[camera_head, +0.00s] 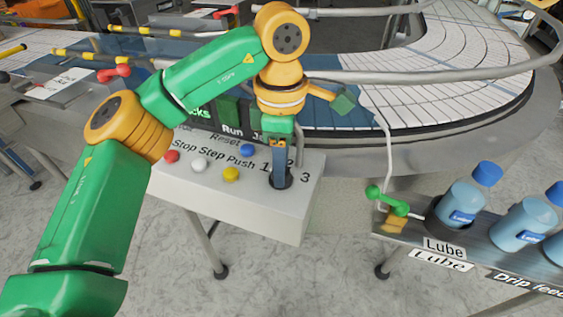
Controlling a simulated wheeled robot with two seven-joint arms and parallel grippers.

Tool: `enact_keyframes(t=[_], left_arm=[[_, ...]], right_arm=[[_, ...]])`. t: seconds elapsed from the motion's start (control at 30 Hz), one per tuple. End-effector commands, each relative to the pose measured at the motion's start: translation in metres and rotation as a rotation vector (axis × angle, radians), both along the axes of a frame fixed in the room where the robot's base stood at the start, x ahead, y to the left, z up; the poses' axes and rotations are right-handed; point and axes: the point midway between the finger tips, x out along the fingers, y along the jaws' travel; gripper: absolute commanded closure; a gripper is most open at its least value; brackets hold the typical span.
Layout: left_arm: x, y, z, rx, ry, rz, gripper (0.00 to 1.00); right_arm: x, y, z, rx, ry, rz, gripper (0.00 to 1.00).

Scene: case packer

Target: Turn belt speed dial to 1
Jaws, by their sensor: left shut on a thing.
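The belt speed dial (282,183) is a dark round knob on the right part of the light grey control panel (250,207). The numbers 1, 2 and 3 are printed around it, with 3 at its right and the 1 and 2 partly covered by my gripper. My left gripper (280,173) points straight down from above and is shut on the dial. Its fingers hide most of the dial, so I cannot tell which number it points to. My right gripper is not in view.
Red (171,156), white (199,166), yellow (231,174) and blue (247,150) buttons sit left of the dial. A curved conveyor (455,60) runs behind the panel. Blue bottles (461,205) stand on a Lube shelf at right, beside a green-handled valve (388,200).

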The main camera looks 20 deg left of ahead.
Motion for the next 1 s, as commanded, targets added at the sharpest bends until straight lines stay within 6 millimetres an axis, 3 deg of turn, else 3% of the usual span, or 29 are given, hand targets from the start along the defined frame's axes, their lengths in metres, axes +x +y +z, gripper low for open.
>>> enact_keyframes(t=[0.7,0.73,0.8,0.83,1.0], left_arm=[[0.0003,0.0002,0.0007,0.0,-0.002,0.068,1.0],[0.0003,0.0002,0.0007,-0.001,-0.002,0.068,0.53],[0.0003,0.0002,0.0006,0.0,-0.002,0.067,0.35],[0.0003,0.0002,0.0006,0.0,-0.001,0.067,0.29],[0.0001,0.0001,0.0003,0.0,-0.001,0.066,0.29]], right_arm=[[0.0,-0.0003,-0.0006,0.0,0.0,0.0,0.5],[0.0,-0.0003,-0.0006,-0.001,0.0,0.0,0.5],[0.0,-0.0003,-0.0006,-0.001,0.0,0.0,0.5],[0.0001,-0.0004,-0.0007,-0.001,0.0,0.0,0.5],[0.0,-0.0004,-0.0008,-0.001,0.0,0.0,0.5]])
